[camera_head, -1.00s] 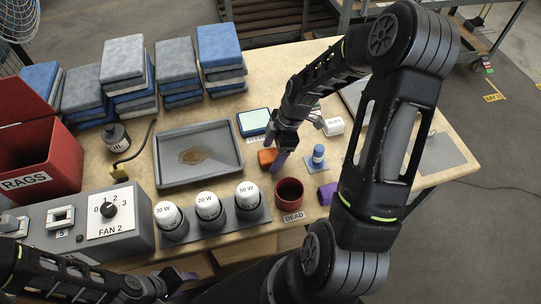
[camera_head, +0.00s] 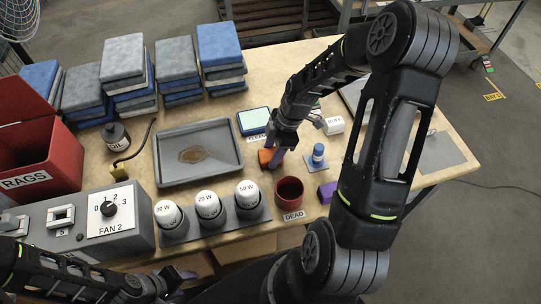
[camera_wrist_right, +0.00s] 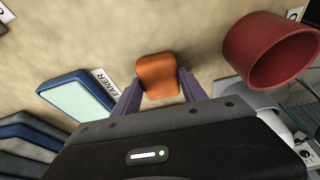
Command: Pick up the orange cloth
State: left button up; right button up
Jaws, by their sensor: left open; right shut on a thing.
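The orange cloth (camera_head: 265,157) is a small folded pad on the wooden table, right of the grey tray. In the right wrist view the orange cloth (camera_wrist_right: 159,74) sits between the purple fingers of my right gripper (camera_wrist_right: 156,92), which is shut on it. In the head view my right gripper (camera_head: 277,160) partly covers the cloth, and I cannot tell whether the cloth is clear of the table. My left gripper (camera_head: 180,283) is open and empty at the bottom left, in front of the table.
A dark red cup (camera_head: 289,190) labelled DEAD stands close in front of the right gripper. A blue-green pad (camera_head: 254,120) lies behind it. A blue bottle (camera_head: 318,155) and a purple block (camera_head: 327,192) are to the right. The grey tray (camera_head: 158,165) is to the left.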

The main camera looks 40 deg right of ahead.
aim_at(272, 154)
jog(key=c, duration=0.7)
jog(key=shift+c, duration=0.2)
notch_tip(272, 154, up, 10)
jog(key=shift+b, duration=0.4)
